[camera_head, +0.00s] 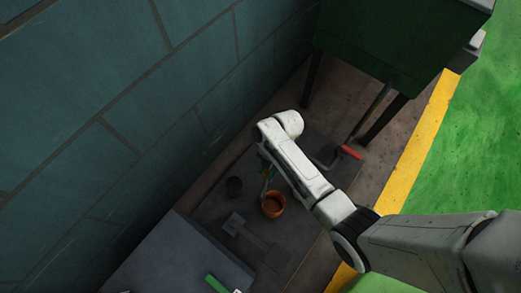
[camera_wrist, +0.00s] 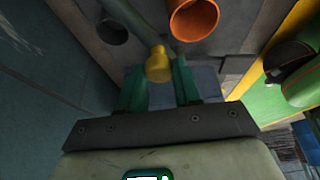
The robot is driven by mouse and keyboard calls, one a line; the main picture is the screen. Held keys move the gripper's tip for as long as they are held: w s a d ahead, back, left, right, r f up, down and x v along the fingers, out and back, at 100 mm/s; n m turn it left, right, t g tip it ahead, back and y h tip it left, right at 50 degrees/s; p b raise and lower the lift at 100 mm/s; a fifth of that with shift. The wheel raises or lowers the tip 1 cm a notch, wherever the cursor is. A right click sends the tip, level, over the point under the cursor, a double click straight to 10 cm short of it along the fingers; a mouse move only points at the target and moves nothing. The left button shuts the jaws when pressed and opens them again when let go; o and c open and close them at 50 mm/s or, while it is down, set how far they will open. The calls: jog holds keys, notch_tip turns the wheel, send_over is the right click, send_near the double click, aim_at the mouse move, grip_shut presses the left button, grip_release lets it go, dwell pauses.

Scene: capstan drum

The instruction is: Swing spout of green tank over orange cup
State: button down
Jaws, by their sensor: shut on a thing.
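The green tank (camera_head: 395,40) is a dark green box on dark legs, at the top right of the head view. A grey pipe, seemingly its spout (camera_wrist: 128,18), slants down in the wrist view to a yellow tip (camera_wrist: 158,65). My gripper (camera_wrist: 160,66) is shut on this yellow tip, between its green fingers. The orange cup (camera_head: 272,206) stands upright and open; in the wrist view (camera_wrist: 194,18) it lies up and to the right of the tip. The tip appears beside the cup, not over its mouth. My arm hides most of the spout in the head view.
A dark cup (camera_head: 234,186) stands left of the orange cup, near the blue-grey block wall (camera_head: 90,100). A red-handled crank (camera_head: 350,152) sticks out below the tank. A grey box (camera_head: 175,260) stands at lower left. A yellow stripe (camera_head: 420,135) borders green floor.

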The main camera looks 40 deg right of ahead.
jog(key=shift+s+d+n+g+p, duration=0.45)
jog(key=shift+s+d+n, duration=0.45)
jog(key=shift+n, duration=0.4)
jog(key=shift+h, duration=0.3)
jog(key=c, duration=0.8)
grip_release()
jog(key=p+v, duration=0.4)
jog(key=v, duration=0.7)
jog(key=shift+w+f, duration=0.1)
